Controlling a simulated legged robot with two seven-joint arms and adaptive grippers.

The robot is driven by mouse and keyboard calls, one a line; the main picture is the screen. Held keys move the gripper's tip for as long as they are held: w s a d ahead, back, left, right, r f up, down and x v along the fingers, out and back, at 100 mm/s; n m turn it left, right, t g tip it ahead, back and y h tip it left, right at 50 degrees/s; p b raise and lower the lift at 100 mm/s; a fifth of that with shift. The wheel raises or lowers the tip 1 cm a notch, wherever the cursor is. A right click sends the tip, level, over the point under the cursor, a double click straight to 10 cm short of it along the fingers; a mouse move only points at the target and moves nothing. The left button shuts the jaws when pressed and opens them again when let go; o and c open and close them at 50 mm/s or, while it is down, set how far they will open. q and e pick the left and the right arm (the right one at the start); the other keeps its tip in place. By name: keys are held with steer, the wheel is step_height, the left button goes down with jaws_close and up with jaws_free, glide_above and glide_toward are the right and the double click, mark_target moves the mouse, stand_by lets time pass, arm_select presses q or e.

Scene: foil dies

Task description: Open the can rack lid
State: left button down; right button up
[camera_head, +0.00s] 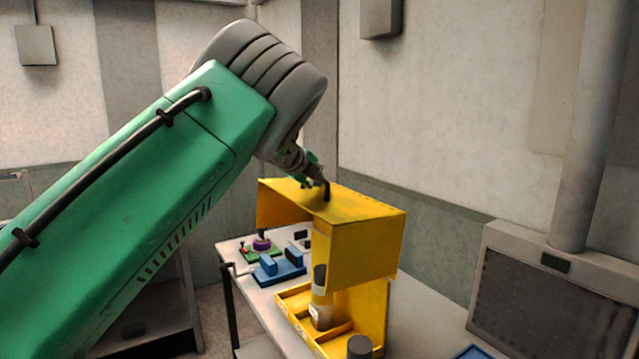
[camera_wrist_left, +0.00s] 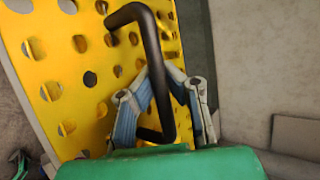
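The yellow can rack lid (camera_head: 350,205) is raised above the rack base (camera_head: 293,303), with an open gap between them. A black handle (camera_head: 327,191) stands on the lid. My left gripper (camera_head: 318,177) is at this handle. In the left wrist view, the perforated lid (camera_wrist_left: 60,75) is steeply tilted, and the fingers of my left gripper (camera_wrist_left: 160,72) close in on both sides of the black handle bar (camera_wrist_left: 152,35). The fingertips are partly hidden behind the bar. A pale can with a dark end (camera_head: 320,317) stands in the base. My right gripper is not in view.
A blue fixture (camera_head: 280,268) and a green board with a purple part (camera_head: 262,246) lie left of the rack on the white table (camera_head: 240,277). A dark cylinder (camera_head: 360,347) is at the front. A grey machine (camera_head: 550,290) stands at the right.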

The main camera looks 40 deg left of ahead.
arm_select(q)
steer(key=c, duration=1.6)
jaws_free()
steer(key=shift+s+a+r, duration=0.1)
steer(key=shift+a+r, duration=0.15)
steer(key=shift+r, duration=0.25)
steer(key=shift+o, duration=0.2)
steer(key=shift+s, duration=0.3)
steer(key=shift+f, duration=0.15)
steer(key=shift+w, duration=0.1)
steer(key=a+v, duration=0.1)
steer(key=v, duration=1.1)
steer(key=shift+d, duration=0.45)
steer(key=shift+a, duration=0.1)
